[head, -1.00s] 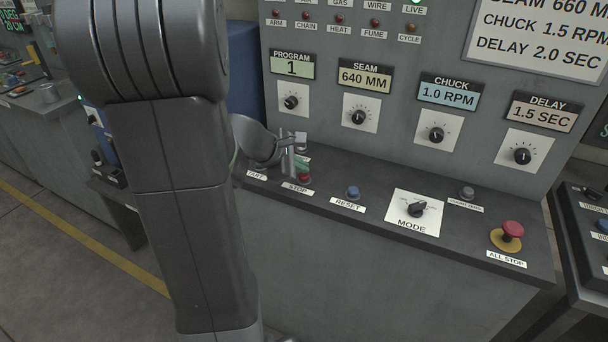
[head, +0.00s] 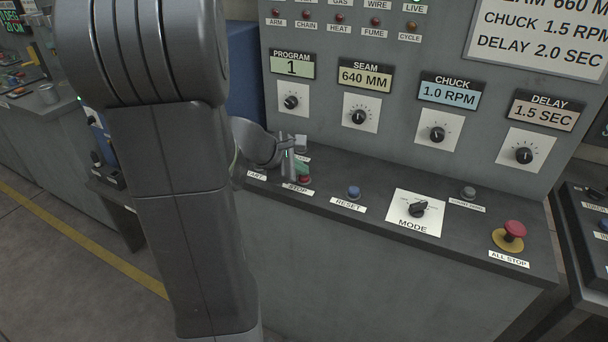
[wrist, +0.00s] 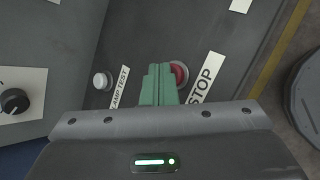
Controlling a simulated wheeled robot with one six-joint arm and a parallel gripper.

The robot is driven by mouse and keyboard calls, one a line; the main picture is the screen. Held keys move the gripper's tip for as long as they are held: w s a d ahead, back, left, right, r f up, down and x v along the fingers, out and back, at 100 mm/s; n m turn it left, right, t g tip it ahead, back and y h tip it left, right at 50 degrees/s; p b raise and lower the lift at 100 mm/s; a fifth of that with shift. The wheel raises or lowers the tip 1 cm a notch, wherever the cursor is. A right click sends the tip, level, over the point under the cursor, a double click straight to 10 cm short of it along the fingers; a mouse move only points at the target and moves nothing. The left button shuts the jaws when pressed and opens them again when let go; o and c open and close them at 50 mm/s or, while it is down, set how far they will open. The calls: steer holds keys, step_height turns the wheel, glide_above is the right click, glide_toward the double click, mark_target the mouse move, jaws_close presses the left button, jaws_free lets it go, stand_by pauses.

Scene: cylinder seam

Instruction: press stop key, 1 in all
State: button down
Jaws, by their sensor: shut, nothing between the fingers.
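The stop key is a round red button with a pale ring, beside its white STOP label, on the console's sloping desk. In the wrist view the stop key (wrist: 181,72) shows just right of my green fingertips, which cover its left edge. In the head view only a little of the stop key (head: 306,181) shows under my fingers. My gripper (head: 302,169) is shut and empty, low over the key. Its closed fingers also show in the wrist view (wrist: 158,82). I cannot tell whether they touch the key.
A white button (wrist: 101,81) with a lamp test label lies left of my fingers in the wrist view. The blue reset button (head: 353,192), mode knob (head: 418,209) and red all stop button (head: 513,230) lie to the right. The upright panel rises behind.

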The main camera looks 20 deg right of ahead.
mark_target(300, 178)
steer(key=shift+r+p, duration=0.7)
steer(key=shift+r, duration=0.2)
steer(key=shift+r, duration=0.1)
step_height(300, 178, up, 5)
steer(key=p, duration=0.4)
stand_by(0.7)
